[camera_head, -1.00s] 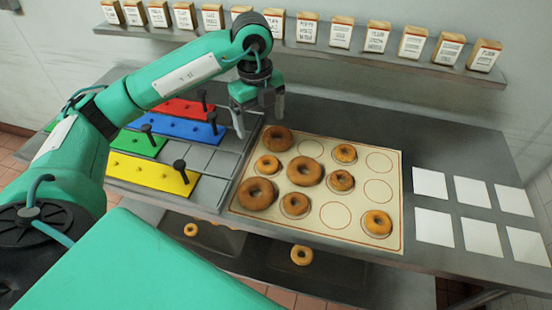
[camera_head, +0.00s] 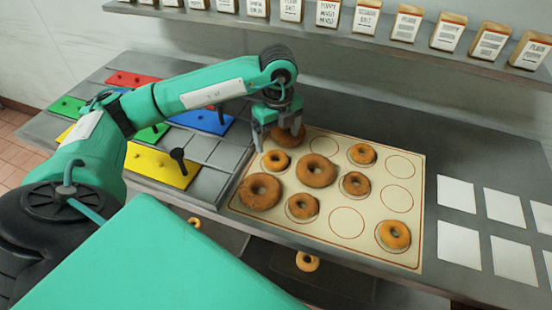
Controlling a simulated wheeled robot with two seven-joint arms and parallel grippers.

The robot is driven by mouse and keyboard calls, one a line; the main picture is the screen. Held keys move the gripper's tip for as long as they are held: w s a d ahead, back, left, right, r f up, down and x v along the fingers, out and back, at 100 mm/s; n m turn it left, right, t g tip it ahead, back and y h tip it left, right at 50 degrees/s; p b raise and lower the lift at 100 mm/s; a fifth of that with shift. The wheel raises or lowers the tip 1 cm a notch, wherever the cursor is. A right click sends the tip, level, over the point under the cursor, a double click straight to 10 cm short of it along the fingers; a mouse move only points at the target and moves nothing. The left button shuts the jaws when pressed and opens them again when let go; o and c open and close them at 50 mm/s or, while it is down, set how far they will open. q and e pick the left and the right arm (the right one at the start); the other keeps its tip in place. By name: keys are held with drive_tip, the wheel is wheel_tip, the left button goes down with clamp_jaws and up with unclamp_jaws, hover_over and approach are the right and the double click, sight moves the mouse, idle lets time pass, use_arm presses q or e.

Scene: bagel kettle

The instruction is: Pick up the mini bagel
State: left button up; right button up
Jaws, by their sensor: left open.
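Several small bagels sit on the cream mat (camera_head: 346,250): one at the left (camera_head: 275,160), one at the back (camera_head: 361,154), one in the middle right (camera_head: 355,184), one at the front (camera_head: 302,206) and one at the front right (camera_head: 394,235). Three larger bagels are among them: one at the back left (camera_head: 289,134), one in the middle (camera_head: 316,171) and one at the left edge (camera_head: 260,191). My left gripper (camera_head: 279,142) is open, fingers down, at the back-left large bagel and partly hides it. I cannot tell whether it touches. My right gripper is out of view.
Coloured boards, one yellow (camera_head: 158,166), with dark pegs lie left of the mat. White square cards (camera_head: 458,247) lie at the right. A shelf of labelled blocks (camera_head: 409,23) runs along the back. Two bagels, one here (camera_head: 307,261), sit below the table top.

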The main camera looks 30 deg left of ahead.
sight(276, 155)
use_arm(q)
drive_tip(key=shift+f, duration=0.85)
drive_tip(key=f, duration=0.1)
drive_tip(key=f+p, duration=0.1)
drive_tip(key=f, duration=0.2)
drive_tip(key=shift+s+a+p, duration=0.1)
drive_tip(key=shift+s+p, duration=0.2)
drive_tip(key=shift+s, duration=0.05)
drive_tip(key=shift+f, duration=0.65)
drive_tip(key=c, duration=1)
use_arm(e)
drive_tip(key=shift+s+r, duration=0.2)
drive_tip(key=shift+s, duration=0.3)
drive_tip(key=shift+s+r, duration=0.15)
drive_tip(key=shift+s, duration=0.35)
use_arm(q)
drive_tip(key=shift+r, duration=0.1)
drive_tip(key=shift+c, duration=0.2)
